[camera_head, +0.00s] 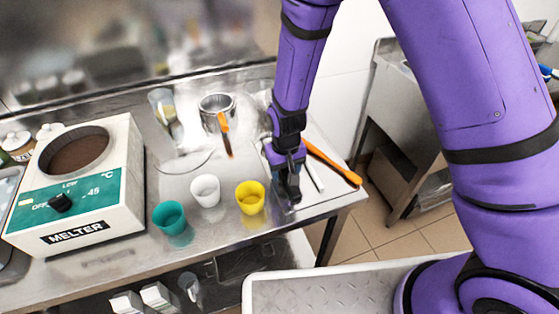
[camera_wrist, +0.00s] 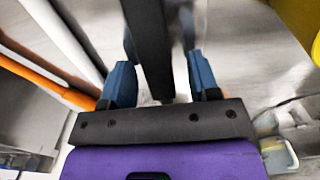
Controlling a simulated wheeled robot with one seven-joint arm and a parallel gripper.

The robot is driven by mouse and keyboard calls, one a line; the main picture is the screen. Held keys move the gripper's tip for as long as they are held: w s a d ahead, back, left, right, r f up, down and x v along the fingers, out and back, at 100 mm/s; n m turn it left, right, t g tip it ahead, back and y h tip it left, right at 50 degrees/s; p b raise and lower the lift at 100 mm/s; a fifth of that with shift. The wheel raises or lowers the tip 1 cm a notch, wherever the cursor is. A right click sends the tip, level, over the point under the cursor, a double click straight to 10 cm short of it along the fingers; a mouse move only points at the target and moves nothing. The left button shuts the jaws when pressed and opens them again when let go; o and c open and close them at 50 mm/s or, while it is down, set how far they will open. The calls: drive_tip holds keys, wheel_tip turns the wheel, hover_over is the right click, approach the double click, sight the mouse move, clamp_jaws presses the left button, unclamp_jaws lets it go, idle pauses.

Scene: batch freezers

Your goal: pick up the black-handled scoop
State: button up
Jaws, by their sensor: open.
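The black-handled scoop shows in the wrist view as a long black handle (camera_wrist: 149,42) running between my two blue fingers. Its scoop end cannot be made out. In the head view it is mostly hidden by my gripper (camera_head: 291,190), which points down at the right end of the metal table. In the wrist view my gripper (camera_wrist: 160,62) is open, with one finger on each side of the handle. The handle lies nearer the left finger; whether it touches cannot be told.
An orange-handled tool (camera_head: 333,164) and a white-handled one (camera_head: 313,172) lie close to the right of my gripper. A yellow cup (camera_head: 250,198), a white cup (camera_head: 205,190) and a teal cup (camera_head: 170,217) stand to its left. The melter (camera_head: 90,190) is farther left.

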drive_tip(key=c, duration=1)
